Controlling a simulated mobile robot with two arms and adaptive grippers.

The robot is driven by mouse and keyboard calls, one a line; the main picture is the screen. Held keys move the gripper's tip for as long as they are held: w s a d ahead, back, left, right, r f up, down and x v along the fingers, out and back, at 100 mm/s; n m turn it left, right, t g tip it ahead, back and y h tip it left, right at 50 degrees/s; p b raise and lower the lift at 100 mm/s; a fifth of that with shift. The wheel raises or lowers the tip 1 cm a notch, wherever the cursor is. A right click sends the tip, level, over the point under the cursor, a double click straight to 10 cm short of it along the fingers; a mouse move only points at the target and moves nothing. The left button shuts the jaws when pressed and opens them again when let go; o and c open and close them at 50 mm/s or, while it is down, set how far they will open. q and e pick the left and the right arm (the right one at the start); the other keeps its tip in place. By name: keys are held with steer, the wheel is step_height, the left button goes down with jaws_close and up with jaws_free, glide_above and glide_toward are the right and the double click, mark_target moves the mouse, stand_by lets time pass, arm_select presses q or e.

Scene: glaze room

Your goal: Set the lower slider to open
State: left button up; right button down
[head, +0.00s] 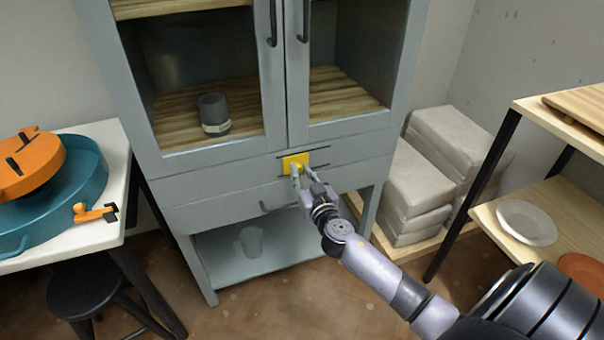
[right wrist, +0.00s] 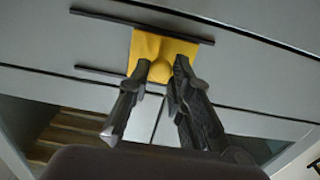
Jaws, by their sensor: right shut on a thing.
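The slider is a yellow plate (head: 295,160) with a knob, set between two dark rails on the front of the grey cabinet (head: 225,184). In the head view it sits toward the left part of the rails. My right gripper (head: 298,174) is at it, and in the right wrist view its fingers (right wrist: 162,82) are shut on the yellow knob (right wrist: 160,70). The yellow plate (right wrist: 178,48) also shows there between the two rails. I see only one slider. No open or closed label is readable. My left gripper is not in view.
A dark cup (head: 213,114) stands behind the cabinet's glass door, and a pale cup (head: 251,241) on its bottom shelf. A white table (head: 95,205) with a teal basin stands left, above a black stool (head: 90,290). Stacked bags (head: 415,180) and a wooden shelf (head: 490,220) stand right.

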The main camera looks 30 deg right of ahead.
stand_by(0.4)
steer(key=shift+d, duration=0.1)
steer(key=d, duration=0.2)
steer(key=s+d+b, duration=0.1)
steer(key=d, duration=0.2)
steer(key=shift+s+d, duration=0.2)
steer(key=shift+d, duration=0.15)
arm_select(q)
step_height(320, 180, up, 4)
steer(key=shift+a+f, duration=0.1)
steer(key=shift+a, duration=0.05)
arm_select(e)
steer(key=shift+s+d, duration=0.1)
steer(key=shift+d, duration=0.3)
steer(key=c, duration=1.5)
jaws_free()
steer(key=shift+d, duration=0.1)
